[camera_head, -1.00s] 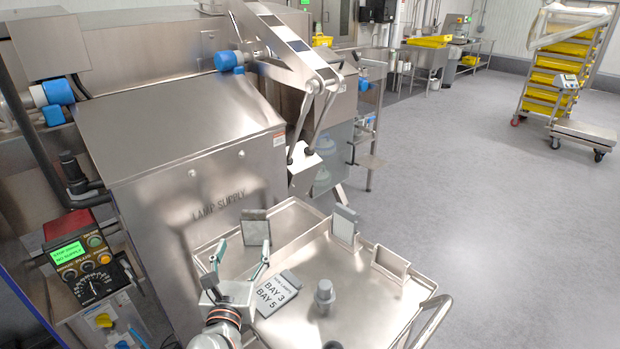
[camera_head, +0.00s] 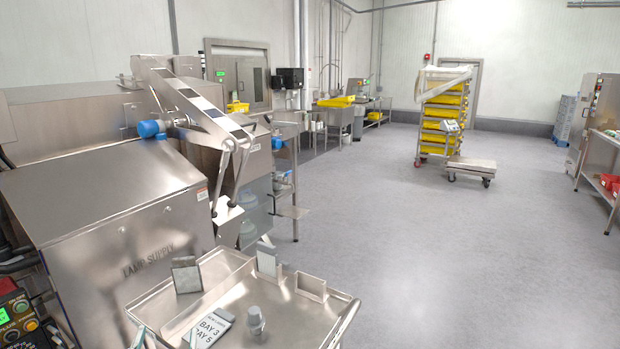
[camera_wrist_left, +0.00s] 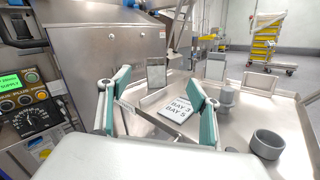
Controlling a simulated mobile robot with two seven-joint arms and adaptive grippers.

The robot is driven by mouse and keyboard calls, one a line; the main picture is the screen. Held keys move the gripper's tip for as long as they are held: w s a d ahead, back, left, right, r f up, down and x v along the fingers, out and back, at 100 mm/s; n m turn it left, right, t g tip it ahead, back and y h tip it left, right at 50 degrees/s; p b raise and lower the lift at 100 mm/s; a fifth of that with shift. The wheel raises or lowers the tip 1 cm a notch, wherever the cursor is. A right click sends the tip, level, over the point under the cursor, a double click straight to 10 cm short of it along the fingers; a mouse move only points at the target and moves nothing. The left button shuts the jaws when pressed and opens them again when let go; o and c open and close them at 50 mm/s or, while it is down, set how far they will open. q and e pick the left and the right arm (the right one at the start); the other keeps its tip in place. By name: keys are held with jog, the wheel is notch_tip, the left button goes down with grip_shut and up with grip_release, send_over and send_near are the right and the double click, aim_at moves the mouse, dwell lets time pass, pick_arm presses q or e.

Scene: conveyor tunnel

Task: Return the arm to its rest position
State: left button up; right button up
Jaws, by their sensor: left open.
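My left gripper (camera_head: 165,339) shows only as fingertips at the bottom edge of the head view, at the near left side of a steel tray cart (camera_head: 290,320). In the left wrist view its two teal-padded fingers (camera_wrist_left: 158,92) are spread apart with nothing between them. They point toward the cart and the steel cabinet marked "LAMP SUPPLY" (camera_head: 120,200). The rest of my left arm is out of the head view. My right gripper is in neither view.
On the cart are a sign reading "BAY 3, BAY 5" (camera_head: 211,327), a grey knobbed piece (camera_head: 255,320) and a grey ring-shaped cup (camera_wrist_left: 268,144). A control box (camera_wrist_left: 28,105) with a green display stands left. Open floor (camera_head: 420,240) lies to the right.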

pick_arm(q)
jog(key=s+d+f+m+g+h, duration=0.1)
jog(key=s+d+f+m+h, duration=0.3)
jog(key=m, duration=0.8)
jog(key=s+d+f+m+h, duration=0.3)
jog(key=d+f+m+h, duration=0.3)
jog(key=m, duration=0.7)
jog(key=s+f+m+g+y, duration=0.1)
jog(key=s+f+m+g, duration=0.2)
jog(key=s+f+m, duration=0.2)
jog(key=s+a+f+m+g+y, duration=0.1)
jog(key=s+f+m+g+y, duration=0.1)
jog(key=s+f+m, duration=0.3)
notch_tip(320, 180, down, 7)
jog(key=m+g, duration=0.1)
jog(key=m, duration=0.3)
jog(key=shift+s+f+m+g, duration=0.2)
jog(key=shift+s+m+g, duration=0.15)
jog(key=shift+m+g, duration=0.05)
